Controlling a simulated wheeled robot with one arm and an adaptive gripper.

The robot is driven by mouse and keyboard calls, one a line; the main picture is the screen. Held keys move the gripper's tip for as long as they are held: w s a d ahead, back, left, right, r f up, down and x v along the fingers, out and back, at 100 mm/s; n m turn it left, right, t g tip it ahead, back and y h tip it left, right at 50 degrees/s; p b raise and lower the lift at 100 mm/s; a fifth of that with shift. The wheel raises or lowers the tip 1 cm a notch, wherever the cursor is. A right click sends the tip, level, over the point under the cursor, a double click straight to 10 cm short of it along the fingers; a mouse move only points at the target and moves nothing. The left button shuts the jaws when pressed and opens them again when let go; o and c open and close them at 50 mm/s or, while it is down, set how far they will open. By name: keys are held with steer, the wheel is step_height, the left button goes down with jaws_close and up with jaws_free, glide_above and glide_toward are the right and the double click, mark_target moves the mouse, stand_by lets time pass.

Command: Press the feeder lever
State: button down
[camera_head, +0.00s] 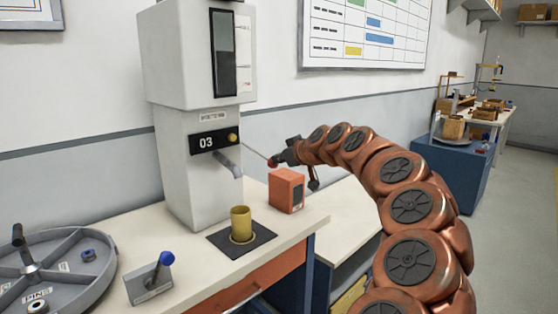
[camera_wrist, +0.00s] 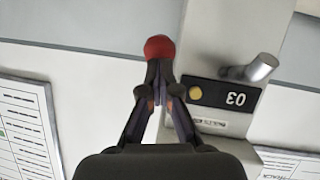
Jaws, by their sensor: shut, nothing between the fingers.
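The white feeder (camera_head: 195,160) stands on the bench, marked 03 on a black plate, which appears upside down in the wrist view (camera_wrist: 225,96). Its lever is a thin rod (camera_head: 256,152) reaching out from its right side to a red knob (camera_head: 272,163). My gripper (camera_head: 281,158) is shut, its fingertips right at the knob. In the wrist view the red knob (camera_wrist: 159,46) shows just beyond the shut fingertips (camera_wrist: 160,72); I cannot tell whether they touch. A brass cup (camera_head: 240,222) stands upright below the grey spout (camera_head: 228,163). Its contents are hidden.
An orange box (camera_head: 286,189) stands on the bench below my gripper. A small stand with a blue-tipped handle (camera_head: 150,280) and a round grey divided tray (camera_head: 85,290) are at the left. A blue cabinet (camera_head: 455,165) stands farther back, with open floor to its right.

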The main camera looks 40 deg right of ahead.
steer(key=shift+w+a+f, duration=0.1)
steer(key=shift+f, duration=0.1)
stand_by(0.3)
steer(key=r+b+v, duration=0.1)
steer(key=v, duration=1.2)
steer(key=shift+w+r, duration=0.3)
steer(key=shift+r, duration=0.15)
steer(key=shift+a, duration=0.1)
